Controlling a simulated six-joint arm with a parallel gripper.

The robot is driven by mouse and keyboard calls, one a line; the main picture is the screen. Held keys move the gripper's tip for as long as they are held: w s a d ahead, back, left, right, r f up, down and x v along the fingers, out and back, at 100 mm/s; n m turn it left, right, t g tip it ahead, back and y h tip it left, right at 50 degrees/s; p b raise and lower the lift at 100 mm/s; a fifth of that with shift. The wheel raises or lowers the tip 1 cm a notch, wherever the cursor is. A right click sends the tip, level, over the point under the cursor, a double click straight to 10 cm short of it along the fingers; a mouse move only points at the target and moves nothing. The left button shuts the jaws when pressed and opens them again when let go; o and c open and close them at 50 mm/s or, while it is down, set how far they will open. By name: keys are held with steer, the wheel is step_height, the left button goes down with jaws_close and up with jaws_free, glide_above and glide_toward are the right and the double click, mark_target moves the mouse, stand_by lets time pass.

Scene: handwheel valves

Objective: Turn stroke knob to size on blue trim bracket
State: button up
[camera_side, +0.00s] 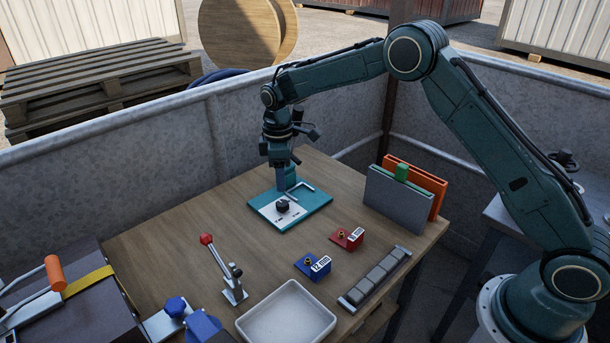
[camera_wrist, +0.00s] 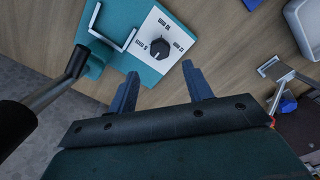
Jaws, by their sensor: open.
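The black stroke knob (camera_side: 282,205) sits on a white dial face on a teal plate (camera_side: 312,206). In the wrist view the knob (camera_wrist: 160,48) has a pale pointer line and several small printed marks around it, too small to read. The blue trim bracket (camera_side: 313,266) stands on the table in front of the plate, with a white label that seems to read 12 mm. My gripper (camera_side: 285,188) is just above the plate, close to the knob. In the wrist view its two fingers (camera_wrist: 162,82) are apart and empty, with the knob ahead of them, not between.
A metal handle (camera_side: 300,187) rises from the teal plate beside the knob. A red bracket (camera_side: 347,238), a red-tipped lever (camera_side: 222,262), a white tray (camera_side: 287,318), a row of grey blocks (camera_side: 374,276) and upright panels (camera_side: 398,203) stand around. The table's left middle is clear.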

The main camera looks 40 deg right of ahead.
mark_target(282, 203)
steer(key=shift+f, duration=3.9)
steer(key=shift+r, duration=0.1)
steer(key=c, duration=0.7)
